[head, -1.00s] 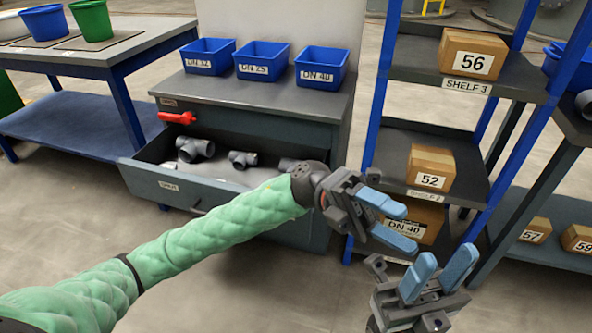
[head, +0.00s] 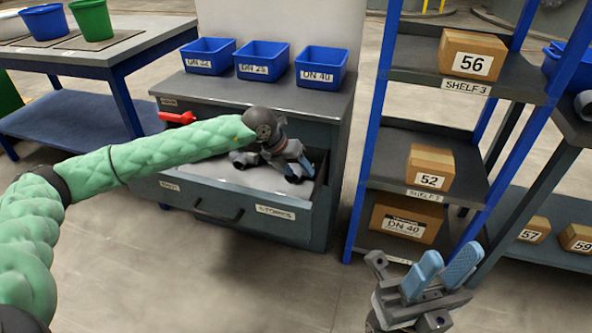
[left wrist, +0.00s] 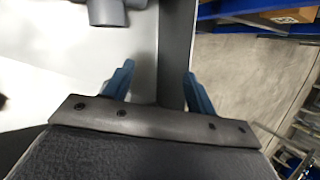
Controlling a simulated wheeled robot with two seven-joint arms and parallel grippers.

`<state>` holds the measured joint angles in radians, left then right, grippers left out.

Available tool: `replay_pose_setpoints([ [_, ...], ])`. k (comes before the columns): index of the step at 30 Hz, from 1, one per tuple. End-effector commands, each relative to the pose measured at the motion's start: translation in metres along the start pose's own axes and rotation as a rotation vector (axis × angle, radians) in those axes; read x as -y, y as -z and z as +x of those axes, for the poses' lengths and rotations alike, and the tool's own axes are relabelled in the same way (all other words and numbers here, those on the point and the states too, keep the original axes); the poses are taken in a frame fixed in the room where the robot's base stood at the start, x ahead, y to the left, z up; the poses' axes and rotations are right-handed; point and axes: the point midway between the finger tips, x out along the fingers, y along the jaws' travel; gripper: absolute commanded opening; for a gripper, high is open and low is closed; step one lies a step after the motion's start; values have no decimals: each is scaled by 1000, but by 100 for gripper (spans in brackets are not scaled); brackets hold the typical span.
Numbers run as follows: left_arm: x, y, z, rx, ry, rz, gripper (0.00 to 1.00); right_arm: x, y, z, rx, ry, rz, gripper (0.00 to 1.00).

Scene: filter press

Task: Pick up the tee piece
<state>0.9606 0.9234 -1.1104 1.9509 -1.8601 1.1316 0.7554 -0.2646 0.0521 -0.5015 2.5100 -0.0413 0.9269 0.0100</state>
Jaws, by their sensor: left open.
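My left gripper (head: 300,174) is open and empty over the right part of the open drawer, pointing down. In the left wrist view its fingers (left wrist: 158,72) stand apart, with the dark drawer wall seen between them. A grey tee piece (head: 240,159) lies in the drawer just left of the gripper, partly hidden by my arm. A grey fitting, likely a tee, shows at the top of the left wrist view (left wrist: 107,10), cut by the edge and apart from the fingers. My right gripper (head: 443,272) is open and empty at lower right.
The drawer (head: 225,207) stands out from a grey cabinet (head: 300,97) that carries blue bins (head: 322,66). A red-handled valve (head: 177,118) is at the drawer's back left. A shelf rack with boxes (head: 430,167) stands close on the right. The floor in front is clear.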

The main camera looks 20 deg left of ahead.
Motion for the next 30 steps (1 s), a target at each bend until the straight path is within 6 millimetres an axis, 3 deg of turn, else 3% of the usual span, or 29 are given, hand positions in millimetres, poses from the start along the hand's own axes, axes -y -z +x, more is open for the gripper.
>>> replay_pose_setpoints([
  [3, -34, -11, 1, 45, -101, -65, 57, 0, 0, 0, 1, 1, 1, 36],
  [9, -64, -21, 2, 94, -190, -127, 57, 0, 1, -2, 0, 7, 4, 36],
  [22, -74, -25, 35, 98, -195, -130, 57, 0, -1, -7, -9, 16, 3, 36],
  [30, -82, -30, 69, 97, -194, -129, 57, 3, -4, -21, 14, 29, -7, 36],
])
